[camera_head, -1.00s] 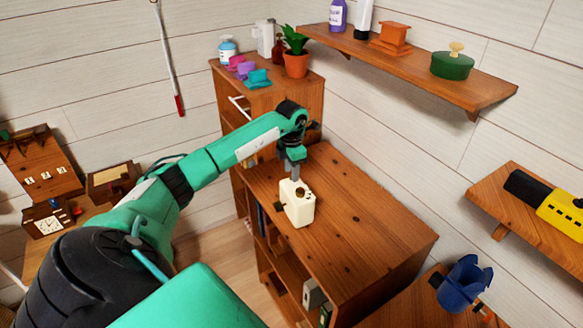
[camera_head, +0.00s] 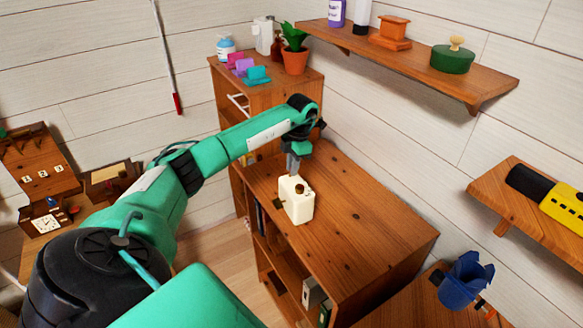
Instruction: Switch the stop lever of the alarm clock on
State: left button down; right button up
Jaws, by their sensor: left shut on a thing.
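The cream, box-shaped alarm clock (camera_head: 298,209) stands upright on the wooden cabinet. A round brown knob and a small dark part at its left side show; I cannot make out a dial. My left gripper (camera_head: 293,172) comes down from above at the clock's top left edge. Its narrow grey fingers are shut on a part at the top of the clock; that part, likely a lever, is too small and covered to make out. My right gripper is not in view.
The cabinet top (camera_head: 365,220) is bare around the clock. A wall shelf (camera_head: 420,62) with several items hangs above it. A taller cabinet with a potted plant (camera_head: 295,52) stands behind. A blue pot (camera_head: 465,283) is at lower right.

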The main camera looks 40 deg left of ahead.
pick_arm(q)
jog(key=c, duration=1.4)
grip_release()
jog(key=shift+o, duration=0.2)
jog(key=shift+r, duration=0.3)
notch_tip(320, 180, up, 13)
jog(key=w+b, duration=0.2)
jog(key=b, duration=0.1)
jog(key=shift+d, duration=0.35)
